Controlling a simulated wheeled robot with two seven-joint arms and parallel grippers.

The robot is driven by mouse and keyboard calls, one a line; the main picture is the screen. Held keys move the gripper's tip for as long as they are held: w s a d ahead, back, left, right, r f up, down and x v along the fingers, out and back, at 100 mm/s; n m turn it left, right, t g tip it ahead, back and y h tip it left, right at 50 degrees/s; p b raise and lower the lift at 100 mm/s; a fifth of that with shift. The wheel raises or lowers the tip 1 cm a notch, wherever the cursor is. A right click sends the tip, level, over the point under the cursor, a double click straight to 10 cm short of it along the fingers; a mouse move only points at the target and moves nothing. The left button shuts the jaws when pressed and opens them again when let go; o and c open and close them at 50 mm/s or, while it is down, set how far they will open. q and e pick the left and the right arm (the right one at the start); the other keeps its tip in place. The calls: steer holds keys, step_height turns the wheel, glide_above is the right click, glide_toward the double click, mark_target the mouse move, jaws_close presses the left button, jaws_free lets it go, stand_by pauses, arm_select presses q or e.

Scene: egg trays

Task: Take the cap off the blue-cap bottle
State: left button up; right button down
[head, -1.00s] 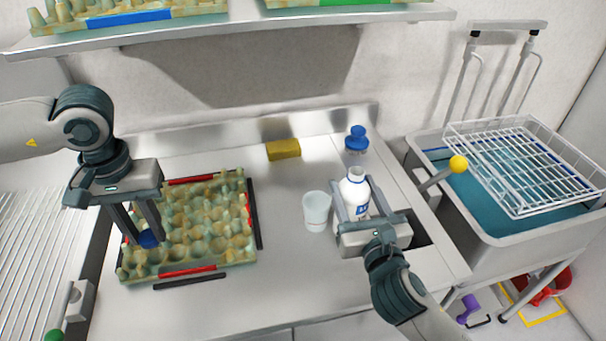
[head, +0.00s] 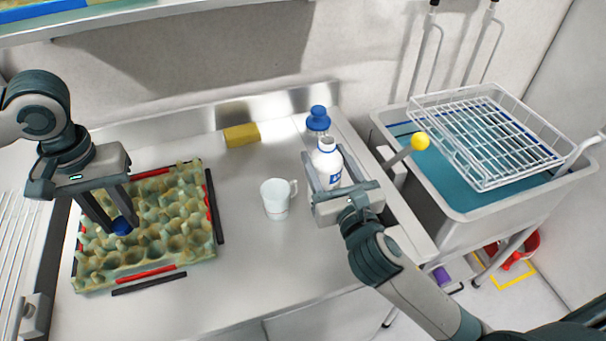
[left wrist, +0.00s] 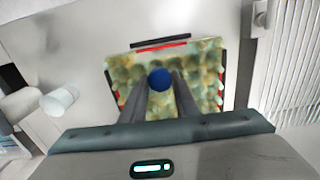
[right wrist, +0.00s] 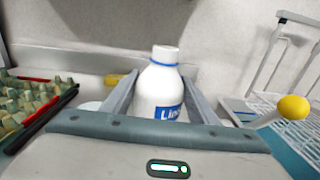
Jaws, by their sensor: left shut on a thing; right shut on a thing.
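The white bottle (head: 327,163) with a blue label stands upright at the right of the counter. Its top shows white, with no blue cap on it, in the right wrist view (right wrist: 165,92). My right gripper (head: 328,182) is shut on this bottle, one finger on each side. My left gripper (head: 116,222) is shut on a small round blue cap (head: 122,226), held over the egg tray (head: 150,268). The cap also shows between the fingers in the left wrist view (left wrist: 160,79). Its exact height above the tray is hard to tell.
A yellow sponge (head: 241,135) lies near the back wall. A sink with a wire rack (head: 500,135) is at right. The counter's middle front is clear.

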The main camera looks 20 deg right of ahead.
mark_target(333, 138)
arm_select(q)
steer(key=shift+d+r, duration=0.1)
steer(key=shift+d, duration=0.05)
arm_select(e)
steer(key=shift+r, duration=0.1)
